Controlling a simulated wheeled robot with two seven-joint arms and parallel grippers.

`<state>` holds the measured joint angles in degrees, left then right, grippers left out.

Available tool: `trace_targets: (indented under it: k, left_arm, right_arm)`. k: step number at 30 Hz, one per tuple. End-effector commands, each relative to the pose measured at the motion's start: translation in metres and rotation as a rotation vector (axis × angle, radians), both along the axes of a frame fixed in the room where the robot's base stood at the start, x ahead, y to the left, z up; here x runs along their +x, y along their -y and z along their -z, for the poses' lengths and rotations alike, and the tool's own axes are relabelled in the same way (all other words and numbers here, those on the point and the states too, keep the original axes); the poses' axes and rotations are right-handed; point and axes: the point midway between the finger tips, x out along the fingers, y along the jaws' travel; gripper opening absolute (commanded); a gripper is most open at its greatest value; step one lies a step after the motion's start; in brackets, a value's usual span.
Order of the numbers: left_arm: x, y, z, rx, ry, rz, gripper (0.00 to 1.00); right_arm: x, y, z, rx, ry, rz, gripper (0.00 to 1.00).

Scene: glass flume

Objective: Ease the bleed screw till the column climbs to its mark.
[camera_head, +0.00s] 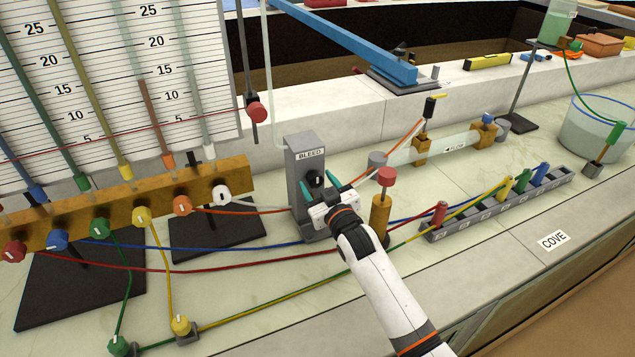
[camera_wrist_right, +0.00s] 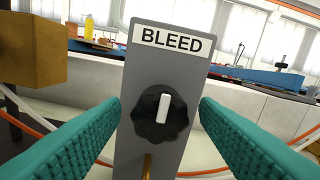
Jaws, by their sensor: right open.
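The bleed screw is a black fluted knob (camera_wrist_right: 161,116) with a white pointer bar, on a grey upright plate (camera_head: 300,160) labelled BLEED. In the right wrist view its pointer stands almost upright, leaning slightly right at the top. My right gripper (camera_head: 318,185) is open in front of the plate, its teal fingers (camera_wrist_right: 160,125) to either side of the knob and apart from it. The manometer tubes stand against a numbered scale board (camera_head: 110,80) at the left. An orange-brown column (camera_head: 144,110) tops out a little below 15. My left gripper is not in view.
A brass post with a red cap (camera_head: 387,178) stands just right of my right gripper. Coloured hoses cross the bench around the plate. A brass manifold with coloured knobs (camera_head: 130,205) lies left. A grey socket rail (camera_head: 500,205) lies right. A red slider (camera_head: 257,112) hangs on a rod.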

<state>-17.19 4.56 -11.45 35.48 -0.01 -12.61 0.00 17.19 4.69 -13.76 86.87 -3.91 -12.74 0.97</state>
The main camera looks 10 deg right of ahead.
Motion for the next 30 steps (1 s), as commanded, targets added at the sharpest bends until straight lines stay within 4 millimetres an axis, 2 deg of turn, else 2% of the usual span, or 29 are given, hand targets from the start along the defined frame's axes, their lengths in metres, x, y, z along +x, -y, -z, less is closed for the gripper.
trace_targets:
  k: [3, 11, 12, 20, 23, 30]
  left_arm:
    - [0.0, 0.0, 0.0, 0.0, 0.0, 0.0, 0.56]
    - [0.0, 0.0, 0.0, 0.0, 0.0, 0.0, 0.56]
    - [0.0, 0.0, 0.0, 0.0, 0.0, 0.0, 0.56]
    - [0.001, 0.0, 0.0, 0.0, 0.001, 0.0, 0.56]
    - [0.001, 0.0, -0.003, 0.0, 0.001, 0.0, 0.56]
    - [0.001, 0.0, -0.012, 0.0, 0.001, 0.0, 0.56]
  right_arm:
    - [0.006, -0.002, -0.001, 0.0, 0.001, 0.0, 0.56]
    - [0.007, -0.002, 0.0, 0.0, 0.0, 0.0, 0.56]
    - [0.007, -0.002, 0.0, 0.0, 0.0, 0.0, 0.54]
    - [0.007, -0.001, 0.0, 0.0, 0.0, 0.0, 0.12]
    - [0.007, -0.001, -0.001, -0.027, 0.004, 0.0, 0.12]
    - [0.007, -0.002, 0.0, -0.305, 0.057, -0.001, 0.12]
